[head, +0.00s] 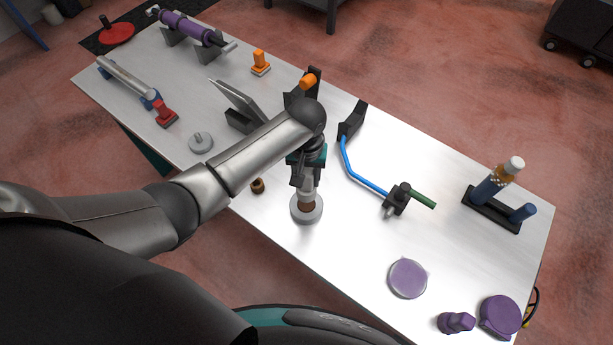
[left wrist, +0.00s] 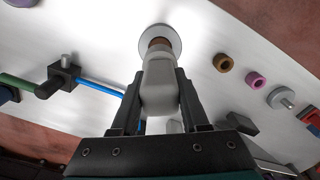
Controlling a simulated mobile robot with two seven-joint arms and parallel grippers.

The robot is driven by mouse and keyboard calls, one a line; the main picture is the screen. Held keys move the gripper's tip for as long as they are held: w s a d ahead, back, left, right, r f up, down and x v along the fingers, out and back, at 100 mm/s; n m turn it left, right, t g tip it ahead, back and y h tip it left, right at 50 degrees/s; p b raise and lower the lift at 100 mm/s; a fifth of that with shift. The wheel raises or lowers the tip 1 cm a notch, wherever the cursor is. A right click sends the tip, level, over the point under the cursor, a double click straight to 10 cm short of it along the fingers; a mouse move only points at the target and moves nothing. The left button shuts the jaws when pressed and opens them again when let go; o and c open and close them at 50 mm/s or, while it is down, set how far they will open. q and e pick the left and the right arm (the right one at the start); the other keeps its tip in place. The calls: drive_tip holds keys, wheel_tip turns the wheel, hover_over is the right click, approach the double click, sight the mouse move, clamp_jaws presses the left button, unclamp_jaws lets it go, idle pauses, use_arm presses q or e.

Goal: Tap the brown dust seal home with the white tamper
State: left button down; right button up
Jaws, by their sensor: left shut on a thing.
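My left gripper (head: 306,181) is shut on the white tamper (head: 307,190) and holds it upright, tip down. In the left wrist view the tamper (left wrist: 160,84) sits between the two fingers. The brown dust seal (head: 305,206) is under the tamper's tip, at the middle of a pale round housing (head: 306,216) on the table. In the left wrist view the seal (left wrist: 159,43) is partly hidden by the tamper, and the housing (left wrist: 160,28) shows around it. The tip looks at or just above the seal; I cannot tell whether they touch. My right gripper is not in view.
A loose brown ring (head: 257,186) lies left of the housing, with a pink ring (left wrist: 254,80) near it. A blue line (head: 362,179) with a black valve (head: 398,199) stands to the right. A purple disc (head: 408,278) lies nearer the front; the table between is clear.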

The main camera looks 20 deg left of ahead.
use_arm(q)
wheel_tip(320, 180, down, 7)
drive_tip(key=b, duration=0.4)
drive_tip(key=shift+r, duration=0.15)
wheel_tip(320, 180, up, 4)
drive_tip(key=p, duration=0.4)
drive_tip(key=shift+f, duration=0.2)
drive_tip(key=shift+r, duration=2.55)
drive_tip(key=shift+w, duration=0.1)
